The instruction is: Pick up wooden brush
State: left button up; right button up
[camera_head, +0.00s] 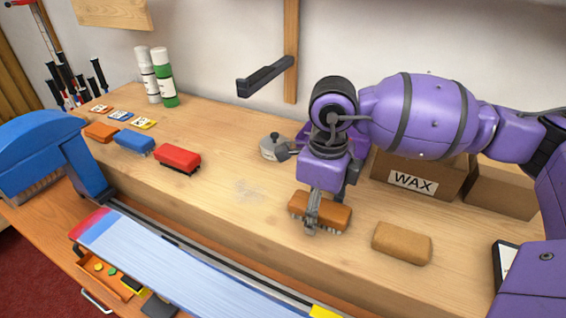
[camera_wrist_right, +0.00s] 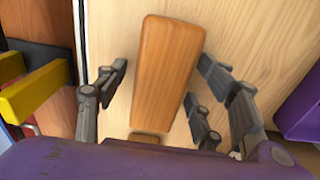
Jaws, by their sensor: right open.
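The wooden brush (camera_head: 336,213), with a brown wooden back and bristles below, lies on the bench in front of the wax box. It also shows from above in the right wrist view (camera_wrist_right: 165,65), standing lengthwise between the fingers. My right gripper (camera_head: 313,213) is directly over it and open. In the right wrist view the gripper (camera_wrist_right: 158,82) has one finger on the left of the brush and fingers on its right, with bare wood visible on both sides. The near finger hides part of the brush in the head view. My left gripper is not in view.
A tan block (camera_head: 401,243) lies close to the right of the brush. The wax box (camera_head: 418,178) stands behind. A round tin (camera_head: 271,148) is to the left. Red (camera_head: 178,158), blue (camera_head: 134,142) and orange (camera_head: 100,132) brushes lie farther left. A dark bracket (camera_head: 265,77) juts from the wall.

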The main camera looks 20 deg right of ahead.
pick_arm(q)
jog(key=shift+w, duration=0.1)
pick_arm(e)
jog(key=shift+c, duration=0.3)
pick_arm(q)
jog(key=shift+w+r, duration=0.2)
pick_arm(e)
jog(key=c, duration=1.3)
jog(key=shift+o, duration=0.2)
jog(key=shift+r, duration=0.1)
jog(key=shift+r, duration=0.65)
pick_arm(q)
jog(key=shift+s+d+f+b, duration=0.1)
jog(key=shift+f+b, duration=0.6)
jog(key=shift+b, duration=0.05)
pick_arm(e)
jog(key=s+a+r, duration=0.1)
jog(key=s+r, duration=1)
jog(key=s, duration=0.3)
jog(key=shift+a+r, duration=0.25)
